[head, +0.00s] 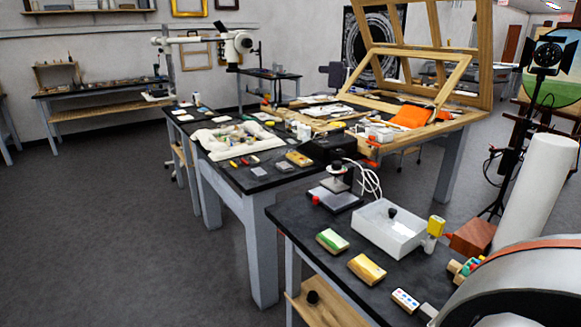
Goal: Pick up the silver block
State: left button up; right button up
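I cannot tell for certain which thing is the silver block. A small grey, flat block (284,167) lies on the dark-topped middle table (238,184), near its front end. A similar grey piece (259,171) lies just left of it. A pale grey piece (428,312) also shows at the bottom of the near table (300,218), partly cut off by a large curved grey shape. Neither of my grippers is in view.
The near table holds a green-and-white block (332,240), a gold block (367,268), a white tray (388,229) and a yellow-topped bottle (435,228). A gold block (299,158) lies beside the grey pieces. Open grey floor (130,220) lies left.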

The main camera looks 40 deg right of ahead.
aim_at(259, 173)
jog(key=i+j+z, duration=0.1)
jog(key=i+z, duration=0.4)
jog(key=i+j+z, duration=0.3)
jog(key=i+z, duration=0.2)
jog(key=i+j+z, duration=0.25)
jog(key=z, duration=0.2)
jog(key=i+j+z, duration=0.35)
jog(key=z, duration=0.15)
jog(key=i+j+z, duration=0.15)
jog(key=j+z, duration=0.3)
jog(key=i+j+z, duration=0.15)
jog(key=j+z, duration=0.65)
jog(key=j, duration=0.2)
jog(key=j+z, duration=0.35)
jog(key=j, duration=0.2)
jog(key=i, duration=0.05)
